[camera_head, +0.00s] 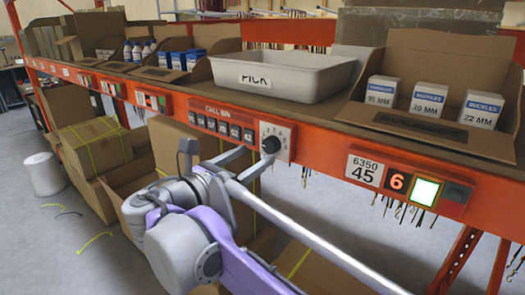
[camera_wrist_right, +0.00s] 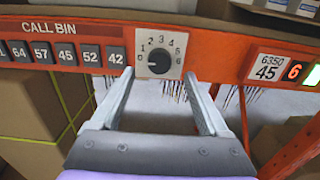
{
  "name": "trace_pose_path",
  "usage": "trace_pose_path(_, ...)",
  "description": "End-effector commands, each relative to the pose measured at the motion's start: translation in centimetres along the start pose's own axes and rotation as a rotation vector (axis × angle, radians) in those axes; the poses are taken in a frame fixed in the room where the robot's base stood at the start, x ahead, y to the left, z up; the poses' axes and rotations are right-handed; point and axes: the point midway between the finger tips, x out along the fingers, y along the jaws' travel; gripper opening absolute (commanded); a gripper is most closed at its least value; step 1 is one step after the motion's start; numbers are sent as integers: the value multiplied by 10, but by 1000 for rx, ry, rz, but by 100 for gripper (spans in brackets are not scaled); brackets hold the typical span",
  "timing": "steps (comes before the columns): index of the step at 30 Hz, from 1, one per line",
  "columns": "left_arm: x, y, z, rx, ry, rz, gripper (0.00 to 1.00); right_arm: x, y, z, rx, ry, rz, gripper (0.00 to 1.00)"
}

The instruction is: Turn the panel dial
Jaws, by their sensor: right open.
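The panel dial is a round black knob (camera_head: 271,144) on a pale square plate (camera_head: 284,131) on the orange rack beam. In the right wrist view the dial (camera_wrist_right: 159,61) has numbers 0 to 6 around it. Its pointer seems to face left, near 0. My right gripper (camera_head: 258,154) is open in front of the dial. In the right wrist view the fingertips of my right gripper (camera_wrist_right: 157,76) lie on either side of and slightly below the knob, with nothing between them. I cannot tell whether a finger touches the plate. My left gripper is not in view.
Left of the dial is the CALL BIN number row (camera_head: 222,125). Right of it are a 6350 45 label (camera_head: 364,170) and a lit green square (camera_head: 425,191). A grey PICK tray (camera_head: 310,84) and boxes stand on the shelf above. Cardboard boxes (camera_head: 105,150) stand below, at left.

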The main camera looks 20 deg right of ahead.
Motion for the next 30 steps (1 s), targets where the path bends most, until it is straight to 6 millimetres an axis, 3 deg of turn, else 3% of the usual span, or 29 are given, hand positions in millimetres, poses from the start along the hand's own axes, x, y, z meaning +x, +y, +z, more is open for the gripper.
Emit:
trace_pose_path(3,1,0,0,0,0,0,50,22,-1,0,0,0,-5,78)
trace_pose_path(9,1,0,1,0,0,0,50,44,0,0,1,1,-2,78)
trace_pose_path(20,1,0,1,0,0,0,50,48,0,0,1,1,1,78)
trace_pose_path(30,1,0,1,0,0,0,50,48,0,-1,1,1,0,17)
